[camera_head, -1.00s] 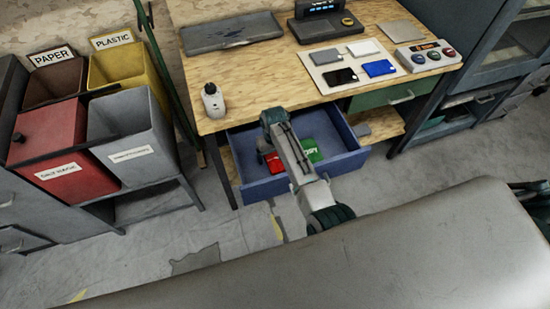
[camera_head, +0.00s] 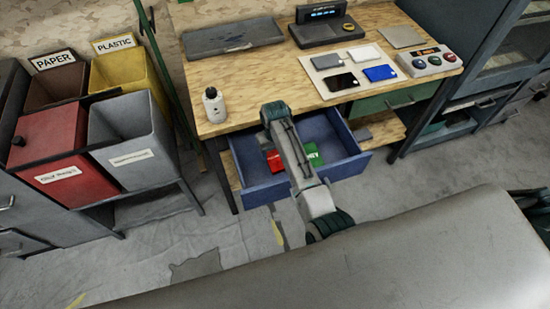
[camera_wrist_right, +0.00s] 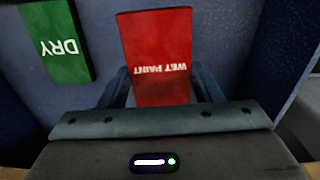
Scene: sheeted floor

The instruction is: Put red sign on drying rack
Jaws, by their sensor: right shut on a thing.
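The red sign (camera_wrist_right: 157,55) with "WET PAINT" lettering is upside down in the right wrist view. My right gripper (camera_wrist_right: 160,90) is shut on its lower part. In the head view the red sign (camera_head: 274,161) shows beside my right arm, over the open blue drawer (camera_head: 345,168); the arm hides the fingertips. A green sign (camera_wrist_right: 58,42) reading "DRY" is to its left in the wrist view, and the green sign (camera_head: 314,157) is right of the arm in the head view. I cannot make out a drying rack for certain. My left gripper is not in view.
The wooden desk (camera_head: 262,75) above the drawer carries a white bottle (camera_head: 214,105), a dark tray (camera_head: 232,36), coloured cards and a button box (camera_head: 429,61). Waste bins (camera_head: 131,147) stand at the left. A grey cabinet (camera_head: 485,70) stands at the right.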

